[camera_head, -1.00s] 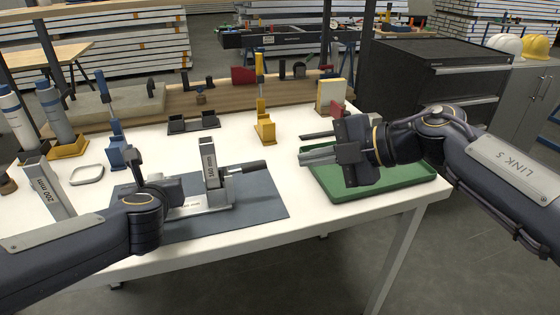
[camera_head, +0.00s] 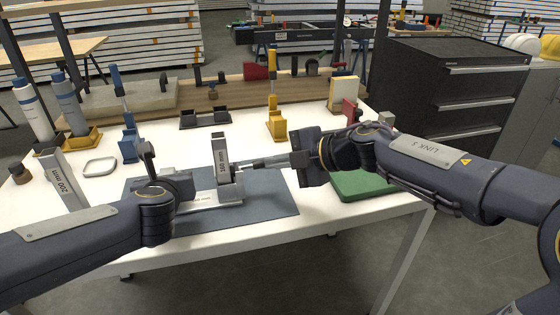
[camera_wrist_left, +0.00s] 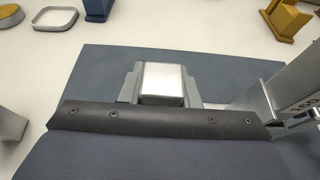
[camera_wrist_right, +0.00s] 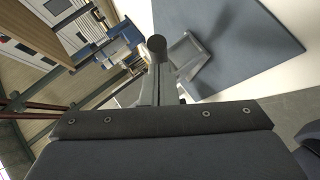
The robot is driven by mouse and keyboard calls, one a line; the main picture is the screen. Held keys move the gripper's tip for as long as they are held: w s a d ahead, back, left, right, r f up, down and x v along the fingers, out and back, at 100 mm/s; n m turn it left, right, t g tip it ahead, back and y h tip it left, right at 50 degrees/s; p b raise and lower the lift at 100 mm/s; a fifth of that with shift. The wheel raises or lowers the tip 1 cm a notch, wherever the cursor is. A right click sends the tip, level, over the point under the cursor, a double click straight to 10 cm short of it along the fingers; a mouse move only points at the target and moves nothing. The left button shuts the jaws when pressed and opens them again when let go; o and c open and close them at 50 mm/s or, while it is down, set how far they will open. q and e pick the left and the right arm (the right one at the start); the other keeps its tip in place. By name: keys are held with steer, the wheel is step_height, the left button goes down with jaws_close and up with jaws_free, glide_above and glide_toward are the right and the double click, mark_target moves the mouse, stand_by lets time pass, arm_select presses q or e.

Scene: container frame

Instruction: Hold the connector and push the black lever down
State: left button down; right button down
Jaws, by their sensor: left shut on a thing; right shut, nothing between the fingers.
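The grey metal connector (camera_head: 208,200) lies on the blue-grey mat (camera_head: 270,202), with an upright post marked 160 mm (camera_head: 222,162). My left gripper (camera_head: 183,190) is shut on the connector's left end; the left wrist view shows its metal block (camera_wrist_left: 163,83) between the fingers. The black lever (camera_head: 240,165) sticks out to the right from the post and is partly hidden by my right gripper. My right gripper (camera_head: 272,161) is shut and empty, its fingertips at the lever. In the right wrist view the lever's round dark end (camera_wrist_right: 156,44) shows just beyond the fingertips; contact is unclear.
A green tray (camera_head: 372,186) lies under my right forearm. Behind the mat stand a yellow clamp (camera_head: 276,124), a blue clamp (camera_head: 130,145) and a black holder (camera_head: 205,119). A 200 mm bar (camera_head: 62,180) is at the left. The table's front edge is close.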

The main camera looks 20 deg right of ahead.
arm_select(q)
steer(key=shift+r, duration=0.1)
arm_select(e)
steer(key=shift+w+d+f, duration=0.1)
steer(key=shift+w+f, duration=0.1)
steer(key=shift+f, duration=0.25)
steer(key=shift+w+d+f, duration=0.1)
steer(key=shift+w+f, duration=0.05)
steer(key=shift+f, duration=0.3)
arm_select(q)
steer(key=shift+d, duration=0.1)
arm_select(e)
steer(key=s+a+r+v, duration=0.1)
steer(key=a+v, duration=0.1)
steer(key=v, duration=1.1)
steer(key=shift+s+d+r, duration=0.25)
steer(key=shift+r, duration=0.05)
